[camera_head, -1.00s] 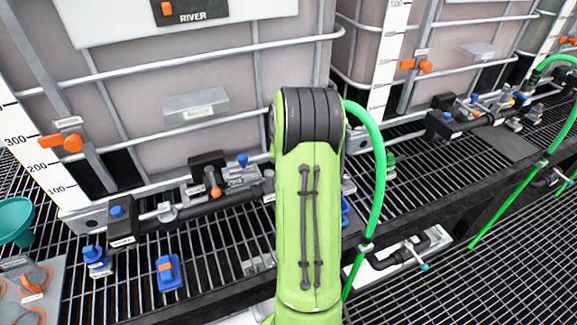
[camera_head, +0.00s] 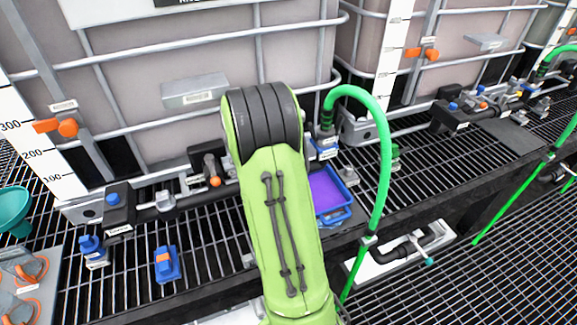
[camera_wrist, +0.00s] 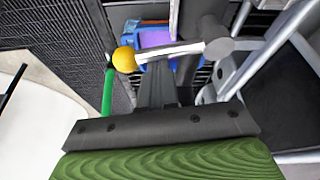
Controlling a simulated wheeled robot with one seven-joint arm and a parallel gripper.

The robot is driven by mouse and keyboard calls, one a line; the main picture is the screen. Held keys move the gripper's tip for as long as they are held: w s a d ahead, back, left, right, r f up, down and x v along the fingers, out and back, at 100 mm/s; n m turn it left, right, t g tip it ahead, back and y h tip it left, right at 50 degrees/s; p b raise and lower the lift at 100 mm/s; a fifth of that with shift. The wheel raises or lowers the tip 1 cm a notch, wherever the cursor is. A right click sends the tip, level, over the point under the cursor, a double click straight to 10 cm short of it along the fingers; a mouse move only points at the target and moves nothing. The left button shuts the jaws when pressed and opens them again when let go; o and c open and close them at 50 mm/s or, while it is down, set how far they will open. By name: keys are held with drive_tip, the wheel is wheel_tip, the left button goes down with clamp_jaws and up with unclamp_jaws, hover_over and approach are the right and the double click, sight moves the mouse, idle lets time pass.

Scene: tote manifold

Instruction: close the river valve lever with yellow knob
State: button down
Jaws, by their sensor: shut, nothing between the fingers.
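The yellow knob (camera_wrist: 124,60) shows in the wrist view, left of my fingertips. It sits on the end of a pale grey lever (camera_wrist: 170,52) that runs right to a round grey pivot (camera_wrist: 219,48) on a dark pipe. My gripper (camera_wrist: 158,72) is shut and empty, with its fingertips close to the lever beside the knob; I cannot tell whether they touch. In the head view my green arm hides the gripper, the yellow knob and its lever. The river tote (camera_head: 150,70) stands behind the arm, its label partly cut off at the top.
A blue tray with purple contents (camera_head: 328,192) lies right of my arm, near a green hose (camera_head: 385,160). A valve with an orange knob (camera_head: 215,182) sits on the black manifold pipe left of my arm. Blue fittings (camera_head: 166,264) stand on the grating.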

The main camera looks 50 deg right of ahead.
drive_tip(key=shift+w+a+m, duration=0.1)
drive_tip(key=shift+a+m, duration=0.3)
drive_tip(key=shift+w+a+b, duration=0.1)
drive_tip(key=shift+a+b, duration=0.1)
drive_tip(key=shift+b, duration=0.1)
idle(0.3)
